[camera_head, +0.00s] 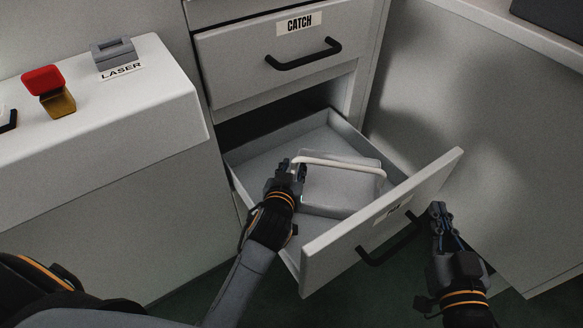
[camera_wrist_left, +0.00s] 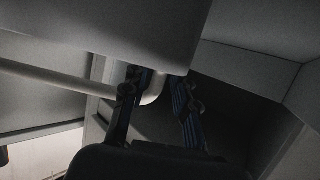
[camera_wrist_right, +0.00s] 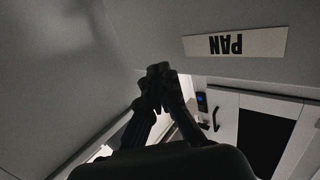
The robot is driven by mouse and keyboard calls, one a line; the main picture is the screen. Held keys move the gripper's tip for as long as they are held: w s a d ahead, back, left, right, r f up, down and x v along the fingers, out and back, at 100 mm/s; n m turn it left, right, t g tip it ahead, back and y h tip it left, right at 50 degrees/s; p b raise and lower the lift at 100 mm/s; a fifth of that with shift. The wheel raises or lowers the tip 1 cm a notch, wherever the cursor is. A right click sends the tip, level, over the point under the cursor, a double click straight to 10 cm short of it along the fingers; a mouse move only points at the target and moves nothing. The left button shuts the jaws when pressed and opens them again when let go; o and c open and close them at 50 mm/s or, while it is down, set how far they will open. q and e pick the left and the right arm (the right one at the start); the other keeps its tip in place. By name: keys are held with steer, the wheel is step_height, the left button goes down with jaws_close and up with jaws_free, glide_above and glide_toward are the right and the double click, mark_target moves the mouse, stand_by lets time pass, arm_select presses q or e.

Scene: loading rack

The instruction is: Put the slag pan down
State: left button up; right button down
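The slag pan (camera_head: 335,192) is a grey box with a pale bar handle (camera_head: 345,163). It sits inside the pulled-out drawer (camera_head: 262,168). My left gripper (camera_head: 298,168) is at the left end of the handle. In the left wrist view the fingers (camera_wrist_left: 157,82) stand apart, with the handle's bent end between them and the pan's wall (camera_wrist_left: 135,30) just above. My right gripper (camera_head: 438,210) is outside the drawer, beside the right end of its black handle (camera_head: 392,245). In the right wrist view its fingertips (camera_wrist_right: 160,75) meet, with nothing visible between them.
A shut drawer labelled CATCH (camera_head: 290,55) is above the open one. A white console (camera_head: 90,130) on the left carries a red-capped switch (camera_head: 45,82) and a LASER block (camera_head: 113,52). A grey panel (camera_head: 480,130) stands close on the right. The drawer front bears a PAN label (camera_wrist_right: 235,43).

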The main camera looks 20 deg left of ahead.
steer(key=shift+s+d+f+g, duration=0.15)
steer(key=shift+f+g, duration=0.25)
steer(key=shift+f, duration=0.25)
steer(key=shift+s+d+f+g, duration=0.1)
steer(key=shift+f+g, duration=0.3)
steer(key=shift+f, duration=0.2)
stand_by(0.4)
